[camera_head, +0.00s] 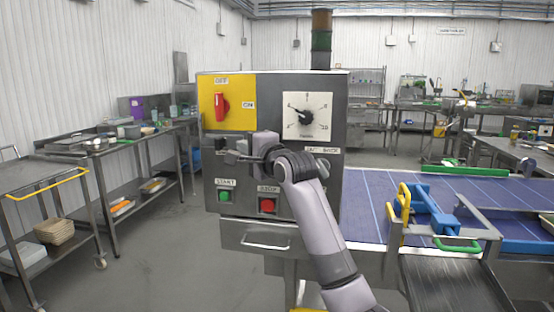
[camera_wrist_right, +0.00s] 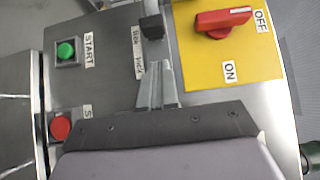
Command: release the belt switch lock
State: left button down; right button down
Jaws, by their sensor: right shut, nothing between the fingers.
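The grey control box (camera_head: 337,200) carries a black switch lever (camera_wrist_right: 152,27), seen in the right wrist view beside a small white label. In the head view my gripper and wrist cover much of that part of the panel. My right gripper (camera_head: 228,156) is shut and empty in front of the panel, between the yellow plate and the START button. In the right wrist view its fingertips (camera_wrist_right: 154,50) point at the lever and overlap its lower edge; I cannot tell whether they touch. My left gripper is not in view.
A red rotary switch (camera_head: 220,107) sits on the yellow plate, with a dial (camera_head: 307,115) to its right. Green START (camera_head: 225,197) and red STOP (camera_head: 268,205) buttons are below my gripper. A blue conveyor belt (camera_head: 375,200) runs right. Steel tables stand left.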

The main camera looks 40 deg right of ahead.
jog(key=s+b, duration=0.2)
jog(key=s, duration=0.7)
jog(key=shift+s+a, duration=0.25)
jog(key=shift+a, duration=0.2)
jog(key=s+a+f+n+g, duration=0.1)
jog(key=s+a+f+n, duration=0.2)
jog(key=f, duration=0.8)
jog(key=a+f+n+g+y, duration=0.15)
jog(key=f+n, duration=0.35)
jog(key=f, duration=0.6)
jog(key=s+a+f+n+g, duration=0.2)
jog(key=a+f+n, duration=0.1)
jog(key=f, duration=0.7)
jog(key=s+a+f+n+g+y, duration=0.1)
jog(key=s+a+f+n, duration=0.3)
jog(key=s+f, duration=0.5)
jog(key=s+a+f+n+g+y, duration=0.1)
jog(key=s+a+f+n, duration=0.3)
jog(key=s+f, duration=0.6)
jog(key=shift+s+a+f+n+g, duration=0.2)
jog(key=shift+s+a+n+g, duration=0.3)
jog(key=shift+s+n, duration=0.7)
jog(key=shift+d, duration=0.1)
